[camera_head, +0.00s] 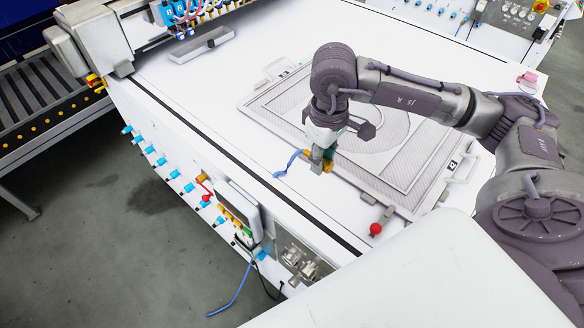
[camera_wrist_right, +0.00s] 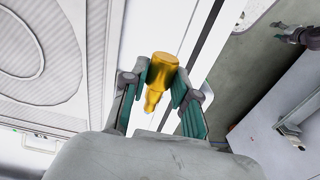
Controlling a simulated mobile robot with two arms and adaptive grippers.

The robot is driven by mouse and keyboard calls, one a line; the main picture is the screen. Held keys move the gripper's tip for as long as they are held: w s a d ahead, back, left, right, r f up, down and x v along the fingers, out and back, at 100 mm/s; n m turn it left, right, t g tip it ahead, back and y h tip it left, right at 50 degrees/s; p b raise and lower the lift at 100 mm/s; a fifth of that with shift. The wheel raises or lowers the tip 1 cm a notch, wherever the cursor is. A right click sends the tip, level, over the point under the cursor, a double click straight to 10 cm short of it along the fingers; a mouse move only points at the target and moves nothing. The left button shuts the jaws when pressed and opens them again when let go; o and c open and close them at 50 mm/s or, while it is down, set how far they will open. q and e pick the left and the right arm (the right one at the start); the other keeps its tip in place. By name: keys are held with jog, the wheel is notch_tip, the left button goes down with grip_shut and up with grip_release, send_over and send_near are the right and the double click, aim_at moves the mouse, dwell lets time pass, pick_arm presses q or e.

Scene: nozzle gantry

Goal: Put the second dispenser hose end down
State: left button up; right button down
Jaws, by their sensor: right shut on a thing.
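The hose end is a yellow nozzle (camera_wrist_right: 160,78) that sits between the two fingers in the right wrist view. My right gripper (camera_wrist_right: 161,92) is shut on it. In the head view, my right gripper (camera_head: 321,163) points down over the white table top, near the front edge of the framed panel. A short blue hose (camera_head: 289,163) extends to the left from beside the gripper. The gap between the nozzle and the table cannot be judged. My left gripper is not in view.
A framed panel (camera_head: 255,106) lies on the white table (camera_head: 215,95). Another blue hose (camera_head: 236,290) hangs below the table's front side, by a control box (camera_head: 237,203). The table's left part is mostly clear.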

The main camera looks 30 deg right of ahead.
aim_at(291, 184)
jog(key=w+a+f+p, duration=0.1)
jog(key=w+a+f, duration=0.3)
jog(key=w, duration=0.1)
jog(key=shift+w+a+p, duration=0.1)
jog(key=shift+a+p, duration=0.15)
jog(key=shift+p, duration=0.1)
notch_tip(291, 184, down, 3)
jog(key=shift+f+p, duration=0.1)
jog(key=shift+p, duration=0.6)
jog(key=shift+f, duration=0.45)
jog(key=shift+f+b, duration=0.6)
jog(key=shift+b, duration=0.35)
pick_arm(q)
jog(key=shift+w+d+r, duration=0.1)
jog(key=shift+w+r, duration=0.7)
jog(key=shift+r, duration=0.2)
pick_arm(e)
jog(key=c, duration=0.9)
grip_release()
